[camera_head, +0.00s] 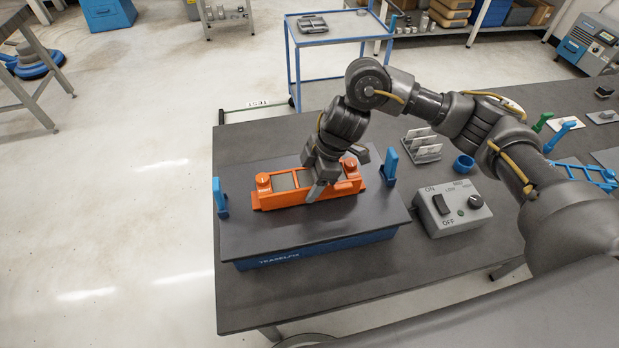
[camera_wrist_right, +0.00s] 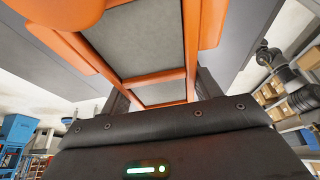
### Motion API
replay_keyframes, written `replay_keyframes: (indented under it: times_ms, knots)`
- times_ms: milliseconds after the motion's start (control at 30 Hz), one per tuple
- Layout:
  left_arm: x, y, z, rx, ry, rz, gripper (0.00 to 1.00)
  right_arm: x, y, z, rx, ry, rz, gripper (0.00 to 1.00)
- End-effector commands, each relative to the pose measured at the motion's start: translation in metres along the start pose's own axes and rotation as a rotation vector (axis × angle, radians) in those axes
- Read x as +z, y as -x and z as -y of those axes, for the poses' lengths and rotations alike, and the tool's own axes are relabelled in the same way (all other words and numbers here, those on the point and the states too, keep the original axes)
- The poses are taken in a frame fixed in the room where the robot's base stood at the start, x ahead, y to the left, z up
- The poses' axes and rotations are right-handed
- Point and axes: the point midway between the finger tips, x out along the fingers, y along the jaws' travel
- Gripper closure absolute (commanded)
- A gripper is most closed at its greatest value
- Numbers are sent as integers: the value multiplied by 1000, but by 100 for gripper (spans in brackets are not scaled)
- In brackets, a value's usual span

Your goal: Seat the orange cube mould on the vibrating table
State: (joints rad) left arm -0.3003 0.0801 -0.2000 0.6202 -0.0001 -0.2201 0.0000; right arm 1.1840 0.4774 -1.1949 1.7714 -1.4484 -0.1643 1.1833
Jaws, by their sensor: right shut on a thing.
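The orange cube mould (camera_head: 282,197) is a long orange frame with grey compartments and an orange knob at each end. It is over the dark plate of the vibrating table (camera_head: 300,238), between two blue upright clamps (camera_head: 220,198) and (camera_head: 391,166). I cannot tell whether its underside touches the plate. My right gripper (camera_head: 318,188) is shut on the mould near its right part. In the right wrist view the orange mould (camera_wrist_right: 140,80) fills the upper middle, with the fingers of my right gripper (camera_wrist_right: 160,95) on either side of it. My left gripper is not in view.
A grey control box (camera_head: 453,207) with an ON/OFF switch and a dial stands right of the vibrating table. A blue ring (camera_head: 463,164) and a small rack (camera_head: 422,146) stand behind it. The dark bench (camera_head: 245,300) is bare at its front left.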

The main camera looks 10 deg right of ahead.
Motion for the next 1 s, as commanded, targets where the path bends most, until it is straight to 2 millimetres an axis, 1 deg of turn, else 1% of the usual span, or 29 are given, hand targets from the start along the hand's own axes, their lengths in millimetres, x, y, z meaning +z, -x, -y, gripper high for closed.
replay_keyframes:
  times_ms: [33, 567, 1000]
  knots:
    - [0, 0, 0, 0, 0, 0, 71, -2, 2, -1, 4, 2, -5, 100]
    - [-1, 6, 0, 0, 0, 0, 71, -3, 2, -2, 4, 1, -5, 100]
    - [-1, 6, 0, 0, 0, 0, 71, -2, 2, -2, 4, 1, -5, 100]
